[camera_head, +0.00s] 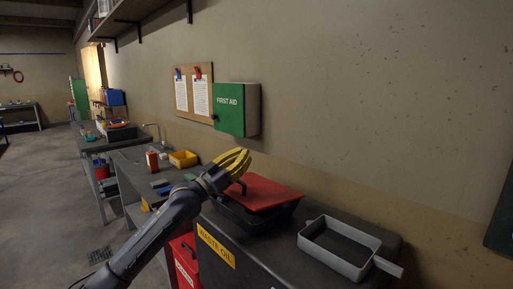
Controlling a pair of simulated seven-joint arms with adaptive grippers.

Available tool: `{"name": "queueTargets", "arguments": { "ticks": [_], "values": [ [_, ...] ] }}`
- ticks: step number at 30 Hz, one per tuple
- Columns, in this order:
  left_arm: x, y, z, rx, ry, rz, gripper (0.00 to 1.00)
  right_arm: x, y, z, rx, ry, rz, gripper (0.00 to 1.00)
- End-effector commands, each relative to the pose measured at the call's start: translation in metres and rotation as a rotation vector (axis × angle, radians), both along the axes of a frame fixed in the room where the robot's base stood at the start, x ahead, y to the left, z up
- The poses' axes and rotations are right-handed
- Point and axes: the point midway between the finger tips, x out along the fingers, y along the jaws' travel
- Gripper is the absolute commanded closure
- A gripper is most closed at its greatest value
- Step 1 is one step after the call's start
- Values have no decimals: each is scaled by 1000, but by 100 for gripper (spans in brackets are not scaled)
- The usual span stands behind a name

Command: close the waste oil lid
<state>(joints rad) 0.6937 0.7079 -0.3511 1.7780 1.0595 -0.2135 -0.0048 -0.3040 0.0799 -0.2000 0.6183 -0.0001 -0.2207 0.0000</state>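The red lid (272,194) sits over a dark opening on top of the black waste oil cabinet (252,256), which bears a yellow "WASTE OIL" label. The lid looks tilted, with a dark gap under its near edge. A small dark handle (241,186) shows at its left side. My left gripper (236,160), with yellow fingers, is just above and behind the lid's left end. Whether it touches the lid, and how far its fingers are apart, is unclear. My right gripper is not in view.
A grey open tray (340,248) with a handle stands on the cabinet's right. A green first aid box (237,110) hangs on the wall behind. A yellow bin (183,159) and a red can (152,161) stand on the left bench.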

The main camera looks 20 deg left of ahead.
Motion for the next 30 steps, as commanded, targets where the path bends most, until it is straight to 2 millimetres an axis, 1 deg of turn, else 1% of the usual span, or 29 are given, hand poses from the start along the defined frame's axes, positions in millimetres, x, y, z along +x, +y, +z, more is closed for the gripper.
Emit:
{"name": "queueTargets", "arguments": {
  "ticks": [1, 6, 12, 21, 30],
  "values": [
    [-5, 4, -8, -8, -17, 3, 100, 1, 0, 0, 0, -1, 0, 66],
    [-17, 13, -23, -49, -95, 6, 100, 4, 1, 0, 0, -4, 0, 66],
    [-26, 14, -40, -59, -111, 0, 100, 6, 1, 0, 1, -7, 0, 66],
    [-35, 13, -67, -59, -109, -10, 100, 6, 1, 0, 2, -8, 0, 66],
    [-38, 12, -80, -60, -110, -16, 100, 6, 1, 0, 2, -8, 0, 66]
  ]
}}
